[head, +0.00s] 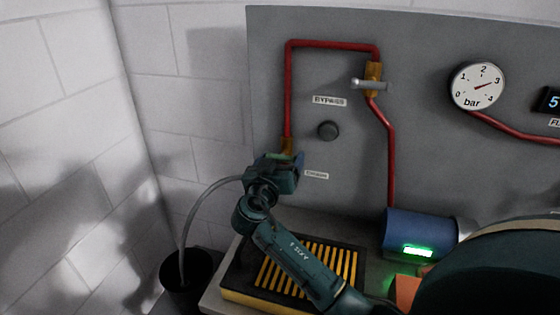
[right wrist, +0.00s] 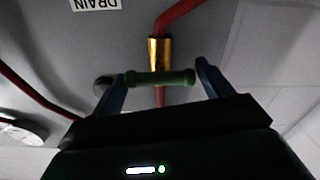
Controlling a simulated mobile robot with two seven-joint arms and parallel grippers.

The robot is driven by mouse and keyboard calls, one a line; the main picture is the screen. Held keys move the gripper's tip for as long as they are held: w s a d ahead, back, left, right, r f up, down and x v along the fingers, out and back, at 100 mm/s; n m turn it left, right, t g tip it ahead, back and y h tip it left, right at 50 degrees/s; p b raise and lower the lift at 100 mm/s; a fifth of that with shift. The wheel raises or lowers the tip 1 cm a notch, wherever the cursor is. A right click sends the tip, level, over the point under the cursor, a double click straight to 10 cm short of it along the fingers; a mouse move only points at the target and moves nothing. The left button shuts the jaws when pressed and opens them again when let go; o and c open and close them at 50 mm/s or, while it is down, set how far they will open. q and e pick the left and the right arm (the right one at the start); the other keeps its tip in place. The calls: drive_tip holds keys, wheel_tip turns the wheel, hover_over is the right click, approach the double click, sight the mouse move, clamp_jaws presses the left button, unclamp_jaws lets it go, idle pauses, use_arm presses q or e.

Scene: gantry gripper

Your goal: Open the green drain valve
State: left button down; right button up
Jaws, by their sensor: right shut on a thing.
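The green drain valve handle (right wrist: 160,78) lies crosswise to the brass valve body (right wrist: 158,51) in the right wrist view. My right gripper (right wrist: 161,84) is shut on the handle, with one blue finger at each end. In the head view my right gripper (head: 280,163) covers most of the valve; only a bit of brass (head: 287,146) shows above it. A DRAIN label (right wrist: 95,4) shows upside down in the right wrist view. My left gripper is not in view.
A bypass valve with a grey handle (head: 371,85) sits higher on the red pipe (head: 330,43). A round dark knob (head: 327,130) and a pressure gauge (head: 477,86) are on the panel. A hose (head: 190,210) runs into a black bucket (head: 187,283).

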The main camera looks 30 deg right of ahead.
drive_tip(key=n, duration=0.5)
drive_tip(key=shift+n, duration=0.3)
drive_tip(key=n, duration=0.5)
drive_tip(key=shift+n, duration=0.3)
drive_tip(key=n, duration=0.6)
drive_tip(key=shift+n, duration=0.4)
drive_tip(key=o, duration=0.6)
